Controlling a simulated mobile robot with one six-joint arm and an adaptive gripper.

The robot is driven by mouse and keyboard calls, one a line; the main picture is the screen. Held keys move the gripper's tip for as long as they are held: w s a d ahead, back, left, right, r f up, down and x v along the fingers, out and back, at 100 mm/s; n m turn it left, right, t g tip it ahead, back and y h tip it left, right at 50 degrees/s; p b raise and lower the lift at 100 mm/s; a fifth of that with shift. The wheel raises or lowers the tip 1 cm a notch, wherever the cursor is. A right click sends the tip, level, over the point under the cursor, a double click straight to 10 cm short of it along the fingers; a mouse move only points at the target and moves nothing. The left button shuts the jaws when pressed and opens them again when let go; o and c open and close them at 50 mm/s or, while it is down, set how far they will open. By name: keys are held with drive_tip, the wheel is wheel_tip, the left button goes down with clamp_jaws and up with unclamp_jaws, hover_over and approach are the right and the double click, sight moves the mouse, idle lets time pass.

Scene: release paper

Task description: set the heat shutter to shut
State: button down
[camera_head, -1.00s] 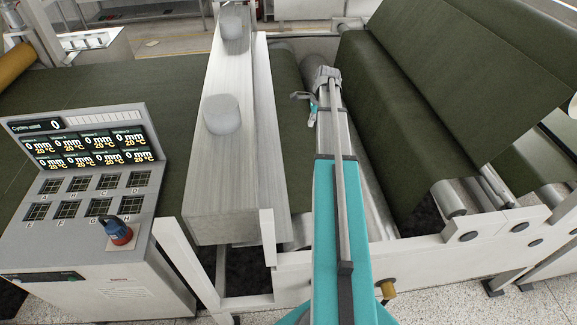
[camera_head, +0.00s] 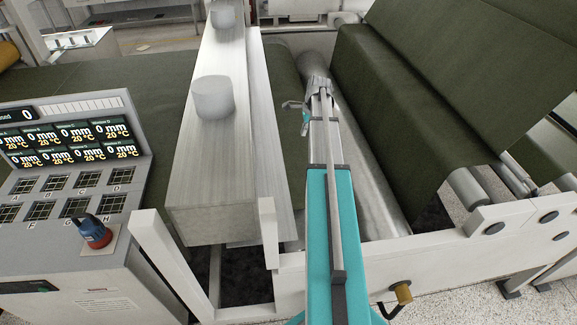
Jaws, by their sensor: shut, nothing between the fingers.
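No part in view is labelled as the heat shutter, and I cannot tell for sure which one it is. A long grey metal box (camera_head: 208,165) with round caps on top spans the dark green web, left of my arm. A brass-coloured handle (camera_head: 402,293) on a dark crank sticks out from the white frame at lower right. My gripper (camera_head: 293,112) is small and far off at the end of my teal arm, over the web beside a metal roller. It is shut and empty, and apart from the brass handle. My arm hides part of the frame and roller.
A control panel (camera_head: 68,188) with lit displays, dark buttons and a red and blue knob (camera_head: 95,232) stands at left. White frame rails (camera_head: 450,248) cross the front. Green rolls (camera_head: 400,130) rise at right. Speckled floor (camera_head: 460,302) is open at lower right.

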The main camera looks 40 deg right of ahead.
drive_tip(key=f+b, duration=0.2)
drive_tip(key=f, duration=0.1)
drive_tip(key=shift+d, duration=0.2)
drive_tip(key=shift+f, duration=0.2)
drive_tip(key=b+x, duration=0.9)
drive_tip(key=shift+f+b, duration=0.3)
drive_tip(key=shift+f, duration=0.05)
drive_tip(key=w+a, duration=0.1)
drive_tip(key=a, duration=0.1)
drive_tip(key=w+a, duration=0.1)
drive_tip(key=shift+a, duration=0.35)
idle(0.3)
idle(0.3)
